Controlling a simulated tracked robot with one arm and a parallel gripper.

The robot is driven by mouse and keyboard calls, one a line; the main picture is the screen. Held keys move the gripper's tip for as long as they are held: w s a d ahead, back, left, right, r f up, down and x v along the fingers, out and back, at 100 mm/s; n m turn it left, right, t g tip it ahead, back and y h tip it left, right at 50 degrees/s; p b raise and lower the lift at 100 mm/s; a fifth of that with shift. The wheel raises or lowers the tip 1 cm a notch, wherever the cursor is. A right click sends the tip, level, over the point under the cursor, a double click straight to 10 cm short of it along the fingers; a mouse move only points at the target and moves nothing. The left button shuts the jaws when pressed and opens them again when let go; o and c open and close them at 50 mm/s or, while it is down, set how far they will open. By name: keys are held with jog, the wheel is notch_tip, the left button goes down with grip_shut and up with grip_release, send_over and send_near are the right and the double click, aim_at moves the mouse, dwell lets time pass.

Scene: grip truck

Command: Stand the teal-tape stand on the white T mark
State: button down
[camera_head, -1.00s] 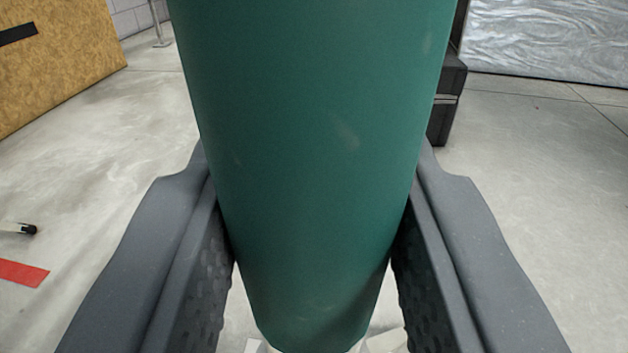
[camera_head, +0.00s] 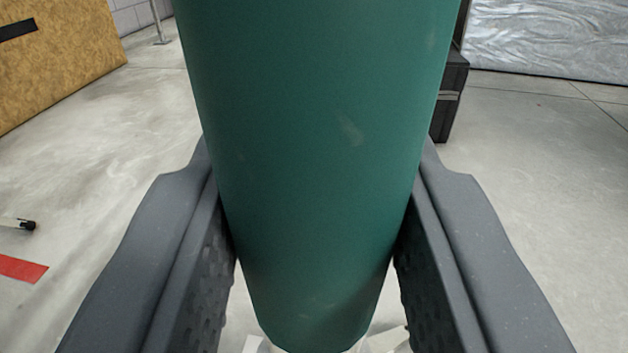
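A large teal-green cylinder (camera_head: 315,150), which looks like the wrapped part of the teal-tape stand, fills the middle of the view and runs out of the top of the frame. My gripper (camera_head: 315,235) has one dark grey finger on each side of it, and both inner pads press against it. The cylinder looks upright between them. Pale white pieces (camera_head: 385,340) show at the bottom edge under the cylinder; I cannot tell whether they are the white T mark or the stand's foot.
A red floor strip (camera_head: 20,269) and a white leg end with a black tip (camera_head: 18,224) are at the left edge. A wooden panel (camera_head: 60,55) stands back left. A black case (camera_head: 450,100) and silver-wrapped block (camera_head: 550,38) are back right. Grey floor is open on both sides.

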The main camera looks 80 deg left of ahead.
jog(key=shift+w, duration=0.1)
dwell(0.7)
jog(key=c, duration=1)
grip_release()
jog(key=shift+o, duration=0.2)
jog(key=shift+f, duration=0.1)
